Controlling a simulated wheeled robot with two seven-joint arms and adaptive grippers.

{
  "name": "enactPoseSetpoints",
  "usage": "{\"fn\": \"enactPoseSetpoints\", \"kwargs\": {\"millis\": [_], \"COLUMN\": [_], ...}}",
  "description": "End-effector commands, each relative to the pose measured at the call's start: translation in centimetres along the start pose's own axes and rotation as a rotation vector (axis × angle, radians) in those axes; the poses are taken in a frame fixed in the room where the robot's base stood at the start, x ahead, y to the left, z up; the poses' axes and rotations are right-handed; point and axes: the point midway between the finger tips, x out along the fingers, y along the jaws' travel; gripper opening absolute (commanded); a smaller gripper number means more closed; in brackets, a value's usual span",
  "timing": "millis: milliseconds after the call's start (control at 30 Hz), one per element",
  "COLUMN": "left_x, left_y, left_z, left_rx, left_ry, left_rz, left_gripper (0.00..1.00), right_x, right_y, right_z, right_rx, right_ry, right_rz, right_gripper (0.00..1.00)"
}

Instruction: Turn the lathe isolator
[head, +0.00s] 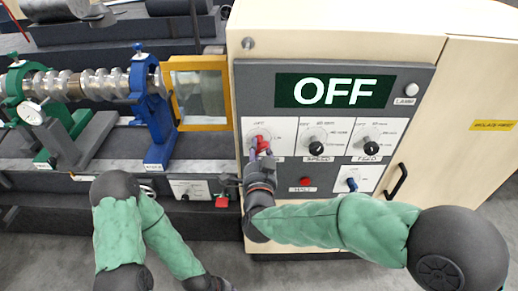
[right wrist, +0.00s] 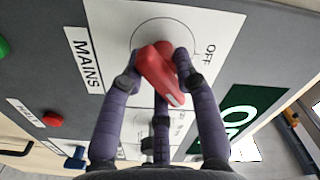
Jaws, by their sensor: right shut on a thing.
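The lathe isolator is a red rotary handle (head: 264,143) on a white plate at the left of the control panel. In the right wrist view the red handle (right wrist: 158,74) sits on a round dial on a plate marked MAINS, with OFF printed beside it. My right gripper (head: 260,153) is at the handle; its purple fingers (right wrist: 155,68) are closed around it from both sides. A third finger shows below the handle in the wrist view. The fingers hide part of the dial. The panel display (head: 335,91) reads OFF. My left arm shows at lower left, its gripper out of view.
Two black knobs (head: 316,148) (head: 371,148) sit right of the isolator. Below are a red button (head: 305,182) and a blue knob (head: 352,184). A black door handle (head: 396,181) sticks out at right. The lathe with green and blue supports (head: 152,110) stands left.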

Motion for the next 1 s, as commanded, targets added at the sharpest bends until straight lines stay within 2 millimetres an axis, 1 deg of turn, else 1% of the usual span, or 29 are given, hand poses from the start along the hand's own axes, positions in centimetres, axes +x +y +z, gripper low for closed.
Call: {"fn": "enactPoseSetpoints", "kwargs": {"millis": [33,600,800,1000], "left_x": [-0.2,-2.2,-2.9,-3.4], "left_y": [0.1,0.8,1.0,1.2], "left_z": [0.0,0.1,0.1,0.1], "left_rx": [0.000,0.000,0.000,0.000], "left_ry": [0.000,0.000,0.000,0.000], "left_rz": [0.000,0.000,0.000,0.000], "left_gripper": [0.40,0.40,0.40,0.40], "right_x": [-0.1,-0.2,-0.2,-0.2], "right_y": [0.5,0.5,0.5,0.5], "right_z": [0.3,0.0,0.0,0.0], "right_rx": [-0.049,-0.584,-0.738,-0.846], "right_ry": [-0.008,-0.013,-0.014,-0.015], "right_rz": [0.011,0.012,0.011,0.011], "right_gripper": [0.00,0.00,0.00,0.00]}}
